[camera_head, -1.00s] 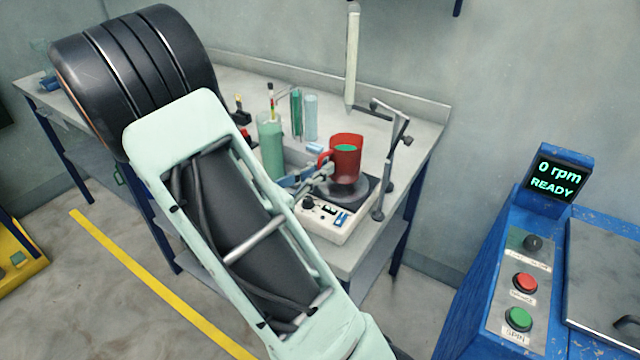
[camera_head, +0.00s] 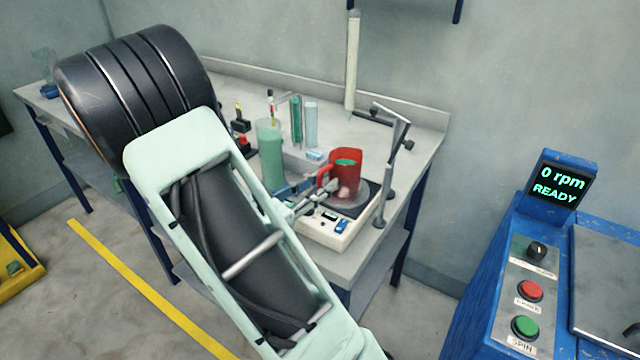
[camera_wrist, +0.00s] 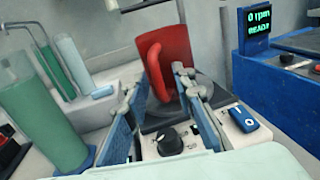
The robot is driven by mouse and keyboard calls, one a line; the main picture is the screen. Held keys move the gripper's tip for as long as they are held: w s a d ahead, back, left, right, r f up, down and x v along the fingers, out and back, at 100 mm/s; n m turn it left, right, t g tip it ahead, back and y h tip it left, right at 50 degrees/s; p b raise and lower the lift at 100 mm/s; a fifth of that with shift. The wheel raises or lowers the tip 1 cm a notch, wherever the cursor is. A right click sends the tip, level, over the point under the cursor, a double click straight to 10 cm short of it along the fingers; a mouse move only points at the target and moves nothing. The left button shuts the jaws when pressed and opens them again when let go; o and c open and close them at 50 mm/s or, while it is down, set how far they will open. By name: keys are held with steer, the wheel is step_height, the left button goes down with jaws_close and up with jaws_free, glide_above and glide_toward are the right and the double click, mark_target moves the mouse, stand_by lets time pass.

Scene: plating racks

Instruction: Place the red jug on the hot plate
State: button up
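The red jug (camera_head: 347,174), with green contents, stands upright over the round top of the hot plate (camera_head: 352,204) and appears to rest on it. In the wrist view the jug (camera_wrist: 178,55) has its handle towards me, and the hot plate (camera_wrist: 152,146) shows its knob in front. My gripper (camera_head: 322,196) is at the jug's handle side. In the wrist view, my gripper (camera_wrist: 158,83) has its fingers apart on both sides of the handle, with slight gaps showing. The contact under the jug is partly hidden.
A tall green cylinder (camera_head: 270,153) and a rack with tubes (camera_head: 302,155) stand left of the hot plate. A metal stand (camera_head: 390,165) is close on its right. A blue machine (camera_head: 500,270) is at the right, apart from the bench.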

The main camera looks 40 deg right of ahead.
steer(key=shift+r, duration=0.2)
steer(key=s+a, duration=0.2)
steer(key=a, duration=0.9)
steer(key=shift+a, duration=0.4)
steer(key=shift+s, duration=0.1)
